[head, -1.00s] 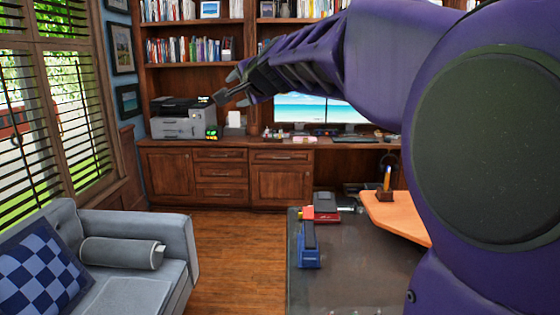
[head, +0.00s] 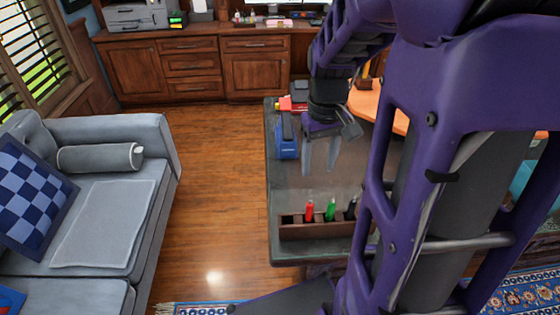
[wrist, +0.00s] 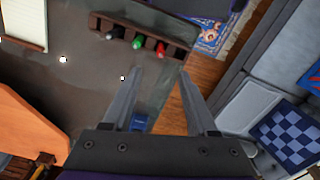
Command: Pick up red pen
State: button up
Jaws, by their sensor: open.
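The red pen (head: 309,210) stands in a dark wooden holder (head: 315,231) near the front edge of the dark table, left of a green pen (head: 330,209) and a dark pen (head: 351,208). In the wrist view the red pen (wrist: 160,48) shows at the top, in the holder (wrist: 180,54) beside the green pen (wrist: 138,42). My gripper (head: 320,170) is open and empty, pointing down above the table, behind the holder in the head view. In the wrist view its fingers (wrist: 160,72) are apart, and the red pen lies beyond their tips.
A blue stapler-like object (head: 287,140) stands on the dark table (head: 285,188) left of my gripper. An orange board (head: 372,105) lies at its back right. A grey sofa (head: 110,225) is at the left, with open wooden floor (head: 215,190) between.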

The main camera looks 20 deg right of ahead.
aim_at(311, 201)
jog(key=f+b, duration=0.3)
jog(key=f, duration=0.2)
jog(key=f+b, duration=0.4)
jog(key=f, duration=0.2)
jog(key=w+f+b, duration=0.1)
jog(key=f+b, duration=0.2)
jog(key=f, duration=0.3)
jog(key=shift+a, duration=0.15)
jog(key=shift+r, duration=0.1)
grip_shut()
